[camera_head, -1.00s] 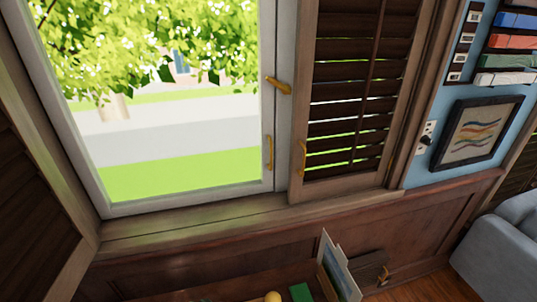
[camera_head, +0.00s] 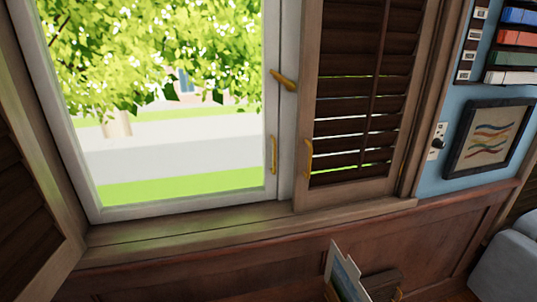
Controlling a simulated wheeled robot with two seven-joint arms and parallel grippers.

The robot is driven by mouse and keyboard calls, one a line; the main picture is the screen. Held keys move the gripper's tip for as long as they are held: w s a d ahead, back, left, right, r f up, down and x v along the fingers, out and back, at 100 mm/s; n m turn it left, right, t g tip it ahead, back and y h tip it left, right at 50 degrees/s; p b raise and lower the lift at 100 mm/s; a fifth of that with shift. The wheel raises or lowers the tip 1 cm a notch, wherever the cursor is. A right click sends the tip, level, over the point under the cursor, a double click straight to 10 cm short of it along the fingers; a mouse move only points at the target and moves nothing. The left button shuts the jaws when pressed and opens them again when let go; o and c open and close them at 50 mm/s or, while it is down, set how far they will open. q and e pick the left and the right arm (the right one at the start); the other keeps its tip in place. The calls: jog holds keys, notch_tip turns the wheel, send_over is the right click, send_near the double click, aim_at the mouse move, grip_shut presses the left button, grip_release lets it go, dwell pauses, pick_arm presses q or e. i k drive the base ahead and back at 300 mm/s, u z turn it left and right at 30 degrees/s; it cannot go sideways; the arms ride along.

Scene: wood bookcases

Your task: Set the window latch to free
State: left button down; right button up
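The window (camera_head: 84,120) has a white frame and clear glass, with trees and grass showing through it. A brass latch (camera_head: 284,80) sits on the right side of the frame, its handle slanting down to the right. A brass pull handle (camera_head: 274,155) stands upright below it on the same frame. Neither of my grippers is in the head view, so nothing is seen touching the latch.
A louvered wood shutter (camera_head: 352,100) with its own brass handle (camera_head: 308,160) covers the right part. Another shutter (camera_head: 30,190) stands open at left. A wooden sill (camera_head: 200,228) runs below. Folders (camera_head: 345,275) stand at the bottom, and a grey sofa (camera_head: 510,268) at lower right.

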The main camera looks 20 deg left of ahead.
aim_at(290, 86)
jog(key=z, duration=1.35)
jog(key=k, duration=0.45)
jog(key=u, duration=0.6)
